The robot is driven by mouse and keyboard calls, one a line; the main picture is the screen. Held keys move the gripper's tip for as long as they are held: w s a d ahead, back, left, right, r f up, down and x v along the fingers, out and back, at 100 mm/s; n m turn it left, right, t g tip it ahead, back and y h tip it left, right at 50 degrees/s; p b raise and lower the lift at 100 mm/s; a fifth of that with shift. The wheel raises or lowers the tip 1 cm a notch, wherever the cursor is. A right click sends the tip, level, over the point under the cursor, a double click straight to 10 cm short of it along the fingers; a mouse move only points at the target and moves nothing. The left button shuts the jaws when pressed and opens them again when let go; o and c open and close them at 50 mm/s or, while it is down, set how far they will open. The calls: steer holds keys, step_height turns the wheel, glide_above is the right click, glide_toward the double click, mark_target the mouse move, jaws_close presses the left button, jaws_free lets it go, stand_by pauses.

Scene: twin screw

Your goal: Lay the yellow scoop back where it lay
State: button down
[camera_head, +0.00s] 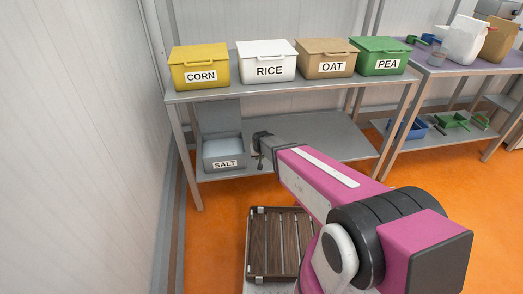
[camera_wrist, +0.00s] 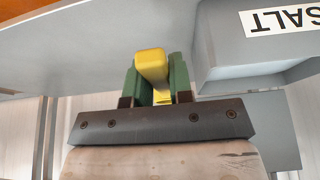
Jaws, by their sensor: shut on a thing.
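My gripper (camera_wrist: 156,85) is shut on the yellow scoop (camera_wrist: 152,66), with its green fingers on either side of the yellow part that shows. The rest of the scoop is hidden from the wrist view. In the head view, my gripper (camera_head: 258,150) reaches over the lower shelf, just right of the grey salt bin; the scoop cannot be made out there. In the wrist view, the salt bin (camera_wrist: 245,60) is close beside my gripper on the right. I cannot tell whether the scoop touches the shelf.
The lower shelf (camera_head: 330,140) is bare right of the salt bin (camera_head: 222,155). Lidded corn (camera_head: 199,68), rice (camera_head: 268,62), oat (camera_head: 327,58) and pea (camera_head: 380,57) bins stand on the upper shelf above. Table legs and a wall (camera_head: 80,150) bound the left.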

steer(key=shift+w+a+f, duration=0.15)
steer(key=shift+w+f, duration=0.05)
steer(key=shift+f, duration=0.25)
glide_above(266, 160)
steer(key=s, duration=0.1)
step_height(266, 160, down, 7)
steer(key=shift+s+r, duration=0.1)
steer(key=shift+f, duration=2)
steer(key=shift+f, duration=0.15)
steer(key=c, duration=1)
jaws_free()
steer(key=d+v, duration=0.1)
steer(key=v, duration=1.1)
steer(key=s+d+r+g, duration=0.1)
steer(key=s+d+r, duration=0.4)
steer(key=s, duration=0.3)
steer(key=s+d+r+m+g, duration=0.1)
steer(key=s+d+r+g, duration=0.1)
steer(key=s+d+r, duration=0.3)
steer(key=s+d+r+m+g, duration=0.1)
steer(key=s+d+r, duration=0.5)
steer(key=s, duration=0.5)
steer(key=shift+s+r+g+h, duration=0.2)
steer(key=shift+g+h, duration=0.1)
steer(key=shift+h, duration=0.1)
